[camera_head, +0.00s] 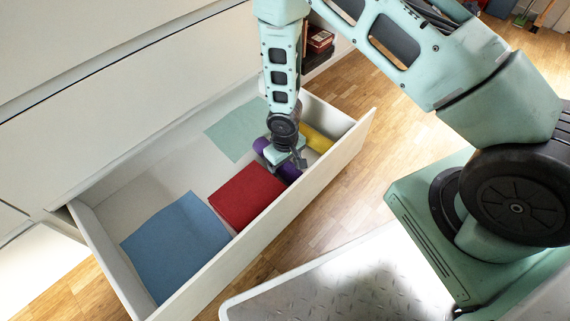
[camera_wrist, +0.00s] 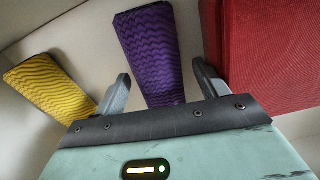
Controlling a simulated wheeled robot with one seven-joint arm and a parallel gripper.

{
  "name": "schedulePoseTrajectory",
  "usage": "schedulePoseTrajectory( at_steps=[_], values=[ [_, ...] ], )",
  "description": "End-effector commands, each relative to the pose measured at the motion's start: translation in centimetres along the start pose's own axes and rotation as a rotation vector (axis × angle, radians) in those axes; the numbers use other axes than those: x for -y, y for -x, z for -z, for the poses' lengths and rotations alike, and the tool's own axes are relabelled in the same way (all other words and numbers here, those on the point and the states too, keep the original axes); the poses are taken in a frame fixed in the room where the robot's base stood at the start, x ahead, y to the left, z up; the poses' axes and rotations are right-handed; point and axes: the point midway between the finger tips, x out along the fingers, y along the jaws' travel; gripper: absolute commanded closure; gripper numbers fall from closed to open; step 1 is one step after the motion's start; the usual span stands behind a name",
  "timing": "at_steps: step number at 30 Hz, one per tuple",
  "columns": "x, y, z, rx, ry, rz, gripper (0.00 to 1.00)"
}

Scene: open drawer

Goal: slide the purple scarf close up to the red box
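The purple scarf (camera_head: 290,173) is a rolled bundle in the open drawer, partly hidden under my gripper in the head view. In the wrist view the purple scarf (camera_wrist: 152,55) lies between my fingers, with a small gap on each side. My gripper (camera_head: 291,163) is open and low over the scarf; its fingers also show in the wrist view (camera_wrist: 162,92). The red box (camera_head: 247,195) lies beside the scarf, to its lower left in the head view. In the wrist view the red box (camera_wrist: 275,45) is at the right, apart from the scarf, with the right finger by the gap.
A yellow roll (camera_head: 316,138) lies on the scarf's other side; it also shows in the wrist view (camera_wrist: 50,88). A blue flat item (camera_head: 177,245) and a pale green one (camera_head: 236,129) lie in the drawer (camera_head: 262,238). The drawer's front wall is close to my gripper.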

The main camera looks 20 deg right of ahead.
Motion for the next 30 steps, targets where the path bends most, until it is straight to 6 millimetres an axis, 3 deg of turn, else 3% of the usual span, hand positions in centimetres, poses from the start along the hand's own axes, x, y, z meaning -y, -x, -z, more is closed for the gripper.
schedulePoseTrajectory(
  at_steps=[7, 11, 24, 30],
  values=[
    [0.0, 0.3, 0.0, 0.000, 0.000, 0.000, 0.27],
    [0.0, 1.8, 0.0, 0.000, -0.001, 0.000, 0.27],
    [0.0, 12.0, 0.1, -0.002, -0.002, 0.001, 0.27],
    [0.0, 15.6, 0.0, -0.001, -0.001, 0.000, 0.27]
  ],
)
